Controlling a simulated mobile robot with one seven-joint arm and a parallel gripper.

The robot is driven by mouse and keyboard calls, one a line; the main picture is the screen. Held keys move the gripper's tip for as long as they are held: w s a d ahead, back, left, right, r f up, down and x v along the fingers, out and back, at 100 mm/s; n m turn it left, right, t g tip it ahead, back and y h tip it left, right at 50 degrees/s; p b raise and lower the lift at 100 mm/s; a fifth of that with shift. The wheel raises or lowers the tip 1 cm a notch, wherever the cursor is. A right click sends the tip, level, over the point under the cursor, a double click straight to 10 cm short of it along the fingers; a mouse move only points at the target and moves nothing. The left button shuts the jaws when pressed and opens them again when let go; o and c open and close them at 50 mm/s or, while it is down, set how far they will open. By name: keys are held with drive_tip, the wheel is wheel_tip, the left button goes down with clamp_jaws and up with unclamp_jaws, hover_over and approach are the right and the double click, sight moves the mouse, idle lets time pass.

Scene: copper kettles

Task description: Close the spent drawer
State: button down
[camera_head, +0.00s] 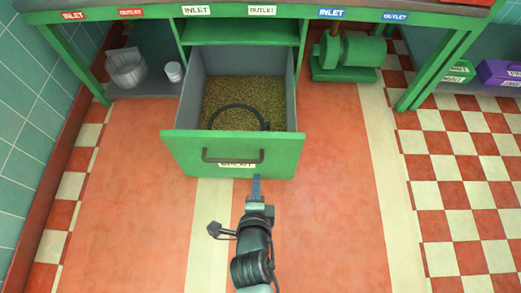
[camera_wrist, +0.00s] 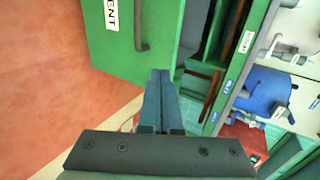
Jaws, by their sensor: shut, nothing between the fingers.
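The spent drawer (camera_head: 278,152) is pulled far out of the green bench. It has a green front, a dark bar handle (camera_head: 233,158) and a white label below it, partly hidden by the handle. Inside are brownish-yellow grains (camera_head: 228,92) and a dark curved hoop. In the wrist view the drawer front (camera_wrist: 108,62) fills the upper left, with "ENT" readable on its label (camera_wrist: 112,14). My gripper (camera_head: 256,180) is shut and empty, its blue fingers at the front's lower edge, right of the handle. The fingertips (camera_wrist: 160,75) also show in the wrist view. I cannot tell if they touch the drawer.
A pale bucket (camera_head: 127,70) and small white cup (camera_head: 174,71) stand on the lower shelf at left. A green machine (camera_head: 348,55) stands right of the drawer. Green and purple boxes (camera_head: 500,73) are at far right. The red floor on both sides of the drawer is clear.

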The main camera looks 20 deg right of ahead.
drive_tip(key=b, duration=0.4)
approach(258, 140)
wheel_tip(258, 140, down, 3)
drive_tip(key=w, duration=0.1)
drive_tip(key=w+d, duration=0.1)
drive_tip(key=w+b, duration=0.1)
drive_tip(key=w, duration=0.1)
drive_tip(key=shift+d+f, duration=0.25)
drive_tip(key=shift+w+d+r, duration=0.1)
drive_tip(key=shift+w+d, duration=0.05)
drive_tip(key=shift+w, duration=0.4)
drive_tip(key=shift+w, duration=0.15)
